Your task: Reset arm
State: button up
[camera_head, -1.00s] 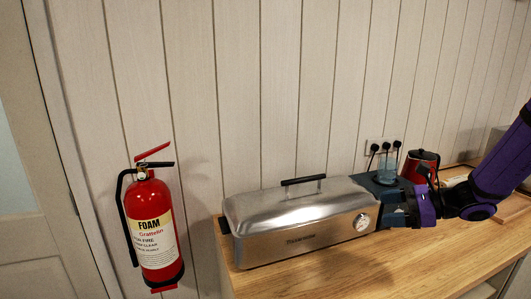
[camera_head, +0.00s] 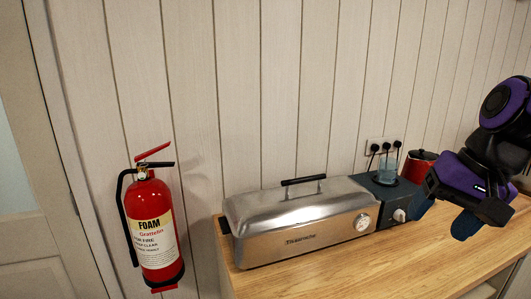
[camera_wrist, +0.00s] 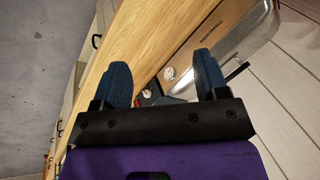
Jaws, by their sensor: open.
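My gripper (camera_head: 443,214) is purple and black with blue fingers. In the head view it hangs at the right, in front of a dark box and above the wooden counter (camera_head: 340,276). Its two fingers are spread apart with nothing between them. In the wrist view the open fingers of my gripper (camera_wrist: 165,82) point towards the counter (camera_wrist: 130,50), with the steel cooker beyond them.
A steel lidded cooker (camera_head: 300,220) stands on the counter. Right of it are a dark box (camera_head: 385,190) with a clear glass (camera_head: 387,167) on top and a red container (camera_head: 420,160) partly hidden by my arm. Plugged sockets (camera_head: 384,147) and a fire extinguisher (camera_head: 153,228) are on the wall.

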jog(key=s+d+r+n+t+h, duration=0.3)
jog(key=s+r+n, duration=0.1)
jog(key=s, duration=0.1)
jog(key=shift+s+d, duration=0.15)
jog(key=shift+s, duration=0.25)
dwell(1.7)
